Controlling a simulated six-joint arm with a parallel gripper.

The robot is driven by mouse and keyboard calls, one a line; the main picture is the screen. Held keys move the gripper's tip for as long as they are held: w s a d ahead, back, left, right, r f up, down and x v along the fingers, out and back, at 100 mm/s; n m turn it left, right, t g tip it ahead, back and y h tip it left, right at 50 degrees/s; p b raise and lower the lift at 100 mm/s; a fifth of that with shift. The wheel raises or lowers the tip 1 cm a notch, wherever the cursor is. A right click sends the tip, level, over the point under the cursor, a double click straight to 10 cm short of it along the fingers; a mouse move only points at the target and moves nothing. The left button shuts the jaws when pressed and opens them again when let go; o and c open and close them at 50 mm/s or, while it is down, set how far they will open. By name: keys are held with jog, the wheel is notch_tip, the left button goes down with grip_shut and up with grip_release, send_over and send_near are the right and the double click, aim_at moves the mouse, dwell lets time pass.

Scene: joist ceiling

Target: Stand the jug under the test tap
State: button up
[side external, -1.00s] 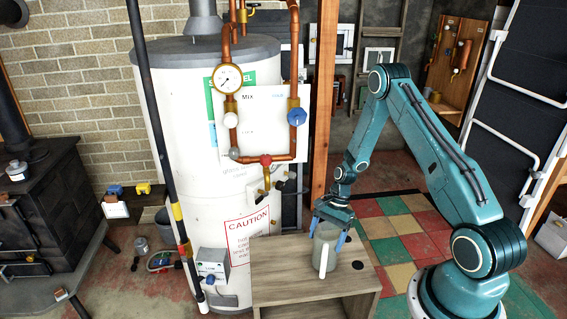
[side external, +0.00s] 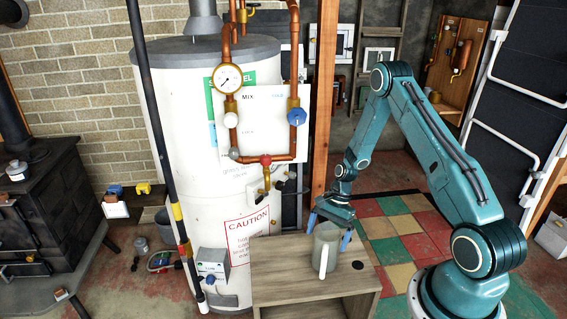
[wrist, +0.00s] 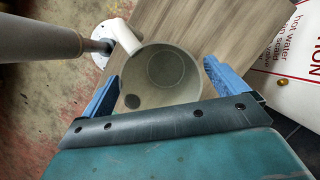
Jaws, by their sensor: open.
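The jug (side external: 326,252) is a grey-green cup with a pale handle, standing upright on the wooden bench (side external: 283,279). In the wrist view the jug (wrist: 160,75) is seen from above, with its white handle towards the upper left. My gripper (side external: 329,232) is open at the jug, with one blue finger on each side. In the wrist view my gripper (wrist: 165,88) shows a gap at the right finger; the left finger is close to the jug's wall. The test tap appears to be the brass outlet (side external: 267,178) below the red fitting, left of the jug.
The white tank (side external: 185,130) stands behind the bench, with copper pipes (side external: 292,75) and a gauge (side external: 228,78) on its front. A striped pole (side external: 165,160) stands left of the bench. The bench top left of the jug is clear. A dark round spot (side external: 358,265) lies right of the jug.

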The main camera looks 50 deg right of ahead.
jog(key=v, duration=1.2)
jog(key=shift+s+r, duration=0.2)
jog(key=shift+r, duration=0.2)
jog(key=shift+d, duration=0.1)
jog(key=s+a+r+n+t+h, duration=0.1)
jog(key=a+r+n+h, duration=0.1)
jog(key=a+r+n, duration=0.6)
jog(key=s+a+r+n+t+h, duration=0.15)
jog(key=a+r, duration=0.25)
jog(key=r, duration=0.7)
jog(key=s+a+r+n+t, duration=0.1)
jog(key=s+a+r+n, duration=0.3)
jog(key=s, duration=0.3)
jog(key=s+a+r+n+t+h, duration=0.1)
jog(key=s+a+r+n+t, duration=0.1)
jog(key=s+a+r+n, duration=0.2)
jog(key=s, duration=0.2)
jog(key=shift+s+a, duration=0.35)
jog(key=shift+o, duration=0.2)
jog(key=shift+s+a+n, duration=0.1)
jog(key=shift+s+n, duration=0.25)
jog(key=shift+s, duration=0.25)
